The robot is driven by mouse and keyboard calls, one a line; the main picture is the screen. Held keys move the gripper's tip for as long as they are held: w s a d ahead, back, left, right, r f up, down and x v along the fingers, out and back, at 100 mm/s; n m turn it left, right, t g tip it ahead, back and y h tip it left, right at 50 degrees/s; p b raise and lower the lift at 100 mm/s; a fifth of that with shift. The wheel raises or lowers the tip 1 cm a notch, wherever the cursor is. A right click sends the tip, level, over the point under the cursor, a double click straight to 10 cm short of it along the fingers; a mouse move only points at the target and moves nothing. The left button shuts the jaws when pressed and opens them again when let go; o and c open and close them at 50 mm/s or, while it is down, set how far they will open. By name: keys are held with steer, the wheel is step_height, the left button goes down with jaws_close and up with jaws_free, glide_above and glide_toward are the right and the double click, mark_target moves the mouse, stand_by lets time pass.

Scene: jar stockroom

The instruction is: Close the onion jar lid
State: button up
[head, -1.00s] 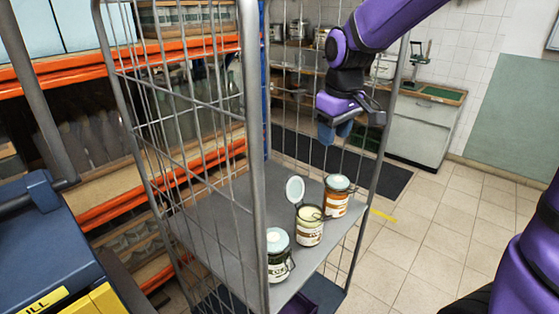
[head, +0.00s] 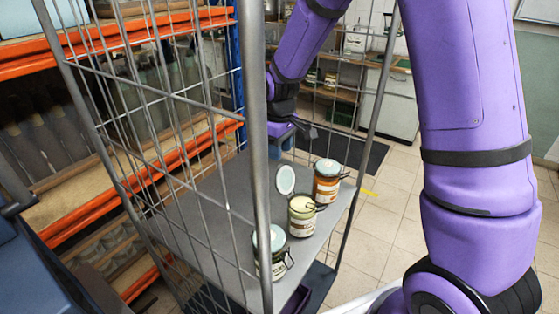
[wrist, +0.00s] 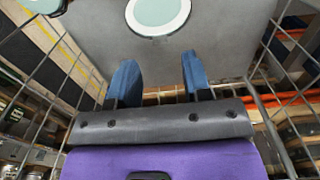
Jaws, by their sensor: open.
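The open jar (head: 302,214) stands in the middle of three jars on the grey cage shelf; its label is too small to read as onion. Its round pale lid (head: 286,180) stands raised on the jar's far left side. The lid also shows at the top of the wrist view (wrist: 158,12), beyond my fingertips. My gripper (head: 280,148) is beyond the lid, over the far part of the shelf, and partly hidden by my wrist. In the wrist view its two blue fingers (wrist: 156,68) are apart, with nothing between them and a gap to the lid.
A shut jar with orange contents (head: 326,183) stands just behind the open one, and another shut jar (head: 272,262) stands in front. Wire mesh walls and posts of the roll cage (head: 256,120) surround the shelf. The shelf's left part (head: 205,215) is bare.

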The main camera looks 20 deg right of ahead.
mark_target(280, 165)
steer(key=shift+f, duration=2.2)
jaws_close()
